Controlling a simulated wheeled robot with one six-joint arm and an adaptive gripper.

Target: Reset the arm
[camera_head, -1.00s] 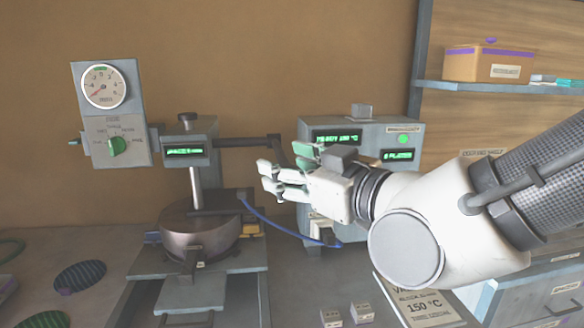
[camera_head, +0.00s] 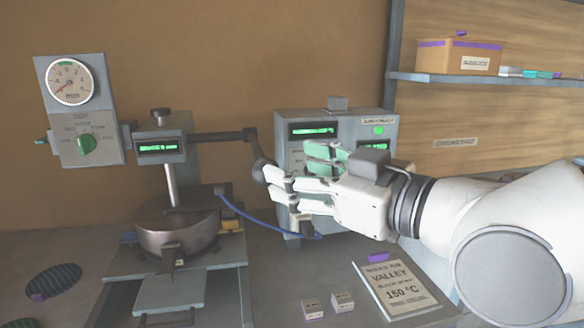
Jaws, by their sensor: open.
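My gripper (camera_head: 290,188) is open and empty. It points left, in front of the grey control box (camera_head: 292,157) with green displays, and hides part of its front. My white arm comes in from the right edge. The plate press (camera_head: 178,225) stands to the left of my gripper, with a round dark metal body, an upright post and a small green display (camera_head: 158,147). Its dark lever (camera_head: 222,136) reaches right, and its end knob is close to my fingertips in the picture; I cannot tell whether they touch.
A gauge panel (camera_head: 60,119) with a green knob hangs on the wall at left. A card reading 150 °C (camera_head: 396,287) and two small blocks (camera_head: 313,309) lie on the bench. A dark ribbed disc (camera_head: 53,281) lies at left. A shelf (camera_head: 450,79) holds an orange box (camera_head: 460,57).

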